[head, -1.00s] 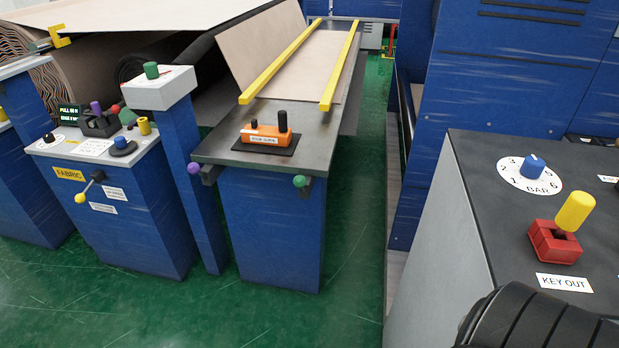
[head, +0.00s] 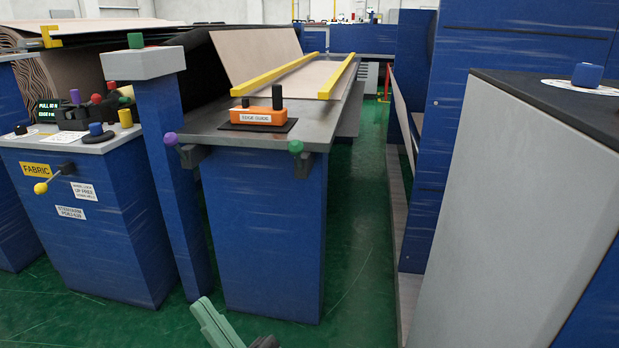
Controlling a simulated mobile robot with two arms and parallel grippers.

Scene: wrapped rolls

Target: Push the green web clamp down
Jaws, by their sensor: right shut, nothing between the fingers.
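Green knobs show at several places in the head view. One green knob (head: 296,147) sits on a dark bracket at the front right edge of the grey table. Another green block (head: 136,40) stands on the white-topped post. I cannot tell from labels which is the web clamp. My right gripper (head: 207,306) shows as pale green-grey fingers at the bottom edge, shut and empty. It is low in the picture, well below and left of the table's green knob, and touches nothing I can see. My left gripper is not in view.
A purple knob (head: 169,139) is at the table's front left. An orange edge guide block (head: 257,115) lies on the grey table (head: 200,122). The fabric console (head: 85,215) stands left. A grey cabinet (head: 490,200) fills the right. Green floor (head: 355,240) is clear between.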

